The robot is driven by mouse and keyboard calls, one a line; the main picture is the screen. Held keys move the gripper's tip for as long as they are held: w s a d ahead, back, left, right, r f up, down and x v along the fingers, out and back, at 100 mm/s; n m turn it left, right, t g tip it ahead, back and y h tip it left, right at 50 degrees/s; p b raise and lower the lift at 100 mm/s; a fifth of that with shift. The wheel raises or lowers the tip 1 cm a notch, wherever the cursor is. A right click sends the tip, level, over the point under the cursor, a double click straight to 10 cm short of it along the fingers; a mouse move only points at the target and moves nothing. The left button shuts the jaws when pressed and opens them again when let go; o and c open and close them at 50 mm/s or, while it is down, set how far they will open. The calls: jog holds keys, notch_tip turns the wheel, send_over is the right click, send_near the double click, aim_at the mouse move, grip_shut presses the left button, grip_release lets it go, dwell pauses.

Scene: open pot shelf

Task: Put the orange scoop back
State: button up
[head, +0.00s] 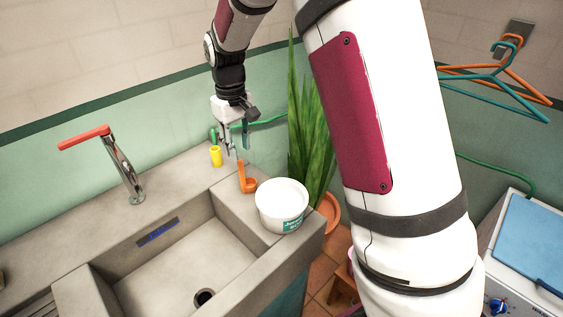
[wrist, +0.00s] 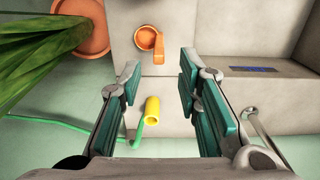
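The orange scoop (head: 249,186) rests on the concrete counter beside the sink, just behind the white tub (head: 283,208). Its round bowl is down and its handle appears to rise toward my gripper. In the wrist view the scoop (wrist: 147,40) shows beyond the fingertips, with its handle pointing toward the gap between them. My gripper (head: 233,145) is above the counter, behind the scoop and apart from it. In the wrist view my gripper (wrist: 160,82) has its teal-padded fingers spread with nothing held between them. The tub does not show in the wrist view.
The sink basin (head: 185,268) and red-handled tap (head: 123,170) are left. A leafy plant (head: 312,130) stands right of the counter.

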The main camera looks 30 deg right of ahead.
jog(key=s+d+r+m+t, duration=0.1)
jog(key=s+r+m+t, duration=0.1)
jog(key=s+r, duration=1.1)
jog(key=s+d+r+m+t, duration=0.1)
jog(key=s+t, duration=0.1)
jog(key=s, duration=1.6)
jog(key=shift+s+r+m, duration=0.15)
jog(key=shift+r+m, duration=0.15)
jog(key=shift+r, duration=0.05)
